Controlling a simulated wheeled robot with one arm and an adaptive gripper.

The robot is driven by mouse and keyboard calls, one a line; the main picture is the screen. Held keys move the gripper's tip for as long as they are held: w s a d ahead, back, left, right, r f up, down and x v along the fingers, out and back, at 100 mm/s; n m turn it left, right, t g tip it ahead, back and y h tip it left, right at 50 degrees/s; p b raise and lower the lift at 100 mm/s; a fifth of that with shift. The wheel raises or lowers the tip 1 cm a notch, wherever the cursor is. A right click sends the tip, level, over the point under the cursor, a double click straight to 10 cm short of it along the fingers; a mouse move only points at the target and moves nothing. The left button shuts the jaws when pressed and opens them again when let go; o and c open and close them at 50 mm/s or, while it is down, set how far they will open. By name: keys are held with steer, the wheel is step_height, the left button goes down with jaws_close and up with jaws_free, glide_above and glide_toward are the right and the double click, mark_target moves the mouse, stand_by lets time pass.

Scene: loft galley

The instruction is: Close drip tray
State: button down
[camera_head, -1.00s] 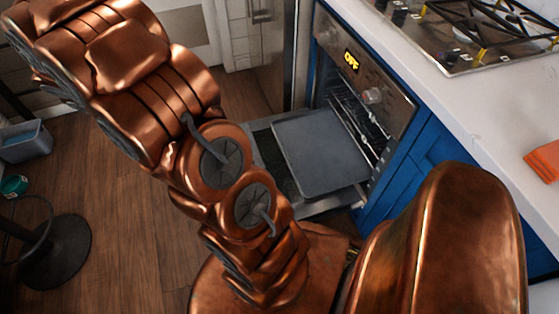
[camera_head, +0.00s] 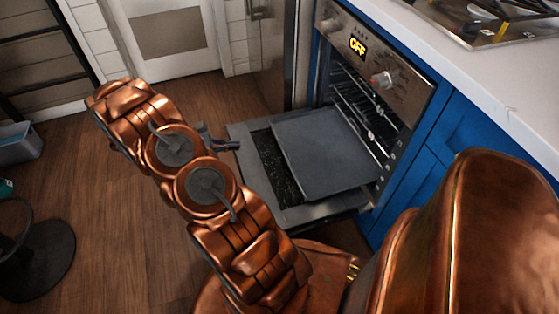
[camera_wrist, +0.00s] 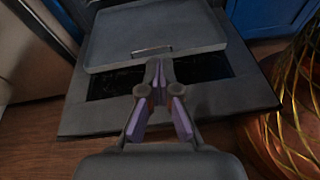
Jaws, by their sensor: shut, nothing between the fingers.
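The drip tray (camera_head: 322,152) is a flat grey sheet. It sticks out of the oven (camera_head: 372,75) over the lowered oven door (camera_head: 277,172). In the wrist view the tray (camera_wrist: 155,25) lies ahead, with a thin handle-like bar at its near edge. My gripper (camera_head: 232,145) is at the door's outer edge in the head view, short of the tray. In the wrist view my gripper (camera_wrist: 158,66) is shut and empty, its tips close to the tray's near edge. I cannot tell whether they touch it.
Oven racks (camera_head: 358,108) show above the tray. Blue cabinets (camera_head: 455,135) and a white counter (camera_head: 480,75) with a hob stand to the right. A steel fridge-like unit (camera_head: 275,50) stands left of the oven. Wooden floor (camera_head: 110,210) is open at left, with a black round stand base (camera_head: 35,260).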

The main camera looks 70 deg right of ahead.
steer(key=d+f+b, duration=0.1)
steer(key=f, duration=0.3)
steer(key=s+d+f+n+h+b, duration=0.1)
steer(key=d+f, duration=0.1)
steer(key=f, duration=0.1)
steer(key=d+f+n+b, duration=0.1)
steer(key=f, duration=0.3)
steer(key=shift+s+d+f+g+h, duration=0.15)
steer(key=shift+s+f+g+h, duration=0.05)
steer(key=shift+f+g+h, duration=0.1)
steer(key=b+x, duration=0.3)
steer(key=x, duration=1)
steer(key=shift+s+d+f+b, duration=0.1)
steer(key=shift+s+d+b, duration=0.15)
steer(key=shift+d+b, duration=0.05)
